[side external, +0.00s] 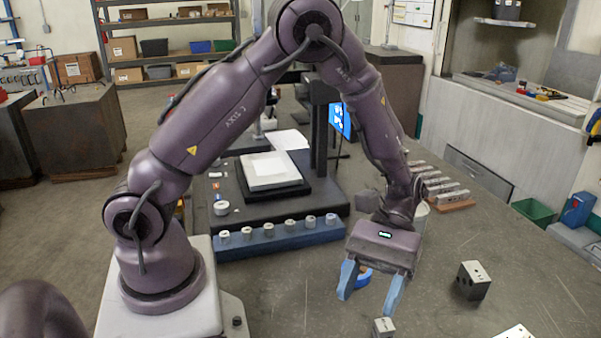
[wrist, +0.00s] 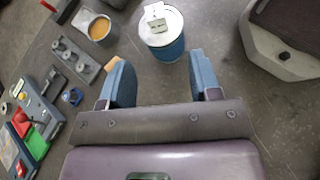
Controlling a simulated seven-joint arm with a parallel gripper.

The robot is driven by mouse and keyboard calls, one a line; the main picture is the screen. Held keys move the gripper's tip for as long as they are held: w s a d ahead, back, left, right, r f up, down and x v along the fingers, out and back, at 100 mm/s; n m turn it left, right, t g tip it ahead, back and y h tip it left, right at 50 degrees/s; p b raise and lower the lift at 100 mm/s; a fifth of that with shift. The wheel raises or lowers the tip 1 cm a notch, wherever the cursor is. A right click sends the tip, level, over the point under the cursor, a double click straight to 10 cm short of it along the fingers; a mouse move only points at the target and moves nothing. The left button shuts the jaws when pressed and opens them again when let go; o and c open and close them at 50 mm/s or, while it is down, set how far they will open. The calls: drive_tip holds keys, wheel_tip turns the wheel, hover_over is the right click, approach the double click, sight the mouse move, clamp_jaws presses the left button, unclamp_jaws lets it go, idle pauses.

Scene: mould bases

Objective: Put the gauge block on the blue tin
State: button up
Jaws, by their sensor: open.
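The blue tin (wrist: 165,50), with a pale lid, stands beyond my fingertips in the wrist view. The gauge block (wrist: 158,24), a small grey metal block with a light top, appears to rest on its lid, toward the far side. In the side view a small grey block (side external: 384,327) shows at the bottom edge, seemingly the same one; what is under it is cut off. My gripper (side external: 371,295) is open and points downward, its two blue fingers (wrist: 154,70) apart with nothing held between them. The tin and block lie beyond the fingertips.
A dark block with holes (side external: 473,281) stands right of my gripper. A blue ring-like item (side external: 363,278) shows behind the fingers. A blue rack with several round parts (side external: 280,238) lies left. A mug (wrist: 98,28) stands left of the tin.

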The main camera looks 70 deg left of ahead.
drive_tip(key=s+a+r+m+t+y, duration=0.4)
drive_tip(key=a+r+t, duration=0.2)
drive_tip(key=r+t, duration=0.1)
drive_tip(key=s+a+r+m+t+y, duration=0.4)
drive_tip(key=a+r+t, duration=0.2)
drive_tip(key=r, duration=0.4)
drive_tip(key=shift+a+r+t+y, duration=0.2)
drive_tip(key=shift+a+t+y, duration=0.1)
drive_tip(key=shift+t, duration=0.5)
